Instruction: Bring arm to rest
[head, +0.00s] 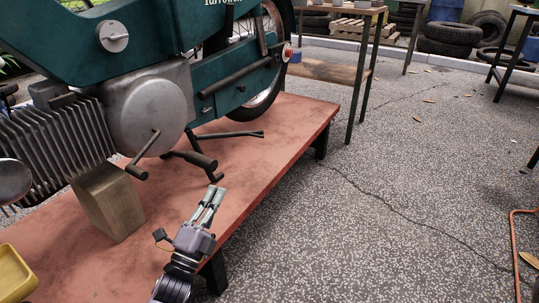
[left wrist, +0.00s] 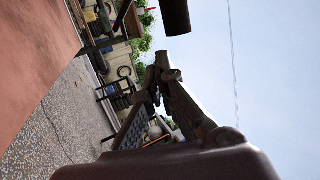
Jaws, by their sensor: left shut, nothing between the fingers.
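My left gripper (head: 215,198) is in the lower middle of the head view, over the edge of the red bench. Its fingers are together and hold nothing. The fingertips point up the picture, below the motorcycle's foot peg and pedals, and appear apart from them. In the left wrist view the gripper (left wrist: 157,85) shows dark against the sky and yard. My right gripper is in neither view.
A green motorcycle (head: 60,45) stands on the red bench (head: 290,125), with a wooden block (head: 108,200) under its engine. A yellow tray (head: 14,275) is at the lower left. Tyres (head: 450,38) and a table (head: 345,12) are behind. The speckled floor (head: 400,190) at right is largely clear.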

